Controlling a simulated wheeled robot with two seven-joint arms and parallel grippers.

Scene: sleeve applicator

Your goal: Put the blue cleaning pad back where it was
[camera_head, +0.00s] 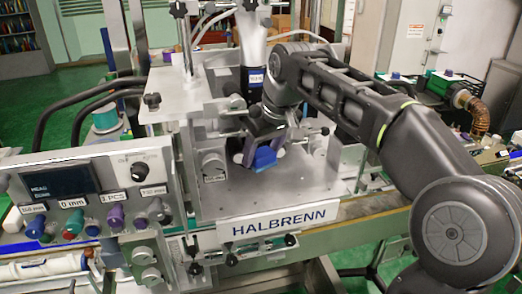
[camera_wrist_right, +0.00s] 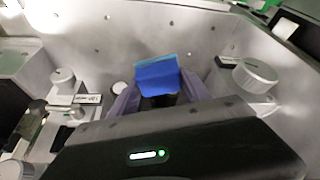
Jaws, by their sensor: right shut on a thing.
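The blue cleaning pad (camera_head: 263,158) is held low over the grey metal plate of the machine. It also shows in the right wrist view (camera_wrist_right: 157,77), between the two fingers. My right gripper (camera_head: 256,147) is shut on it, with the fingers pointing down into the machine's bay. In the right wrist view the right gripper (camera_wrist_right: 158,97) has purple-grey fingers on both sides of the pad. I cannot tell whether the pad touches the plate. My left gripper is not in view.
The HALBRENN machine's plate (camera_head: 295,190) is bare around the pad. Metal walls and knobs (camera_wrist_right: 256,76) flank the bay. A control panel (camera_head: 90,195) with a display and several coloured knobs stands at the left. A dark cylinder (camera_head: 255,82) stands behind the gripper.

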